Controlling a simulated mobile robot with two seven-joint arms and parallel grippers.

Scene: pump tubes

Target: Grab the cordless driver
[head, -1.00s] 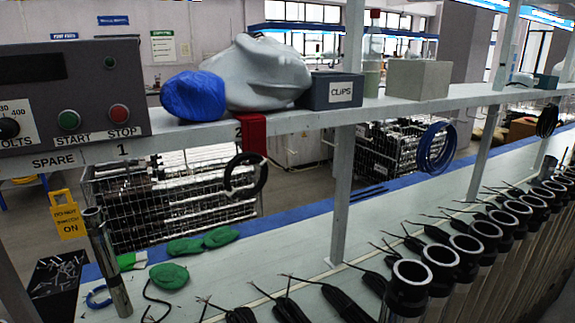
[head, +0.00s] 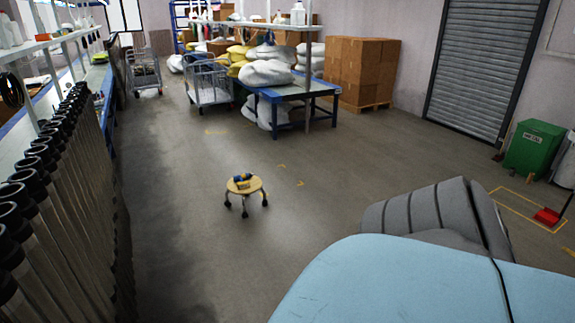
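A small blue and yellow object (head: 242,178) lies on a round wooden stool (head: 257,186) in the middle of the floor in the head view. It may be the cordless driver, but it is too small to be sure. The stool has dark feet and stands alone, some way ahead of me. Neither of my grippers shows in the head view.
Grey floor (head: 190,255) around the stool is clear. A bench with upright tubes (head: 60,200) runs along the left. A blue table (head: 325,87), wire trolleys (head: 208,85) and stacked boxes (head: 362,70) stand behind. A large light blue shape (head: 400,285) fills the lower right.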

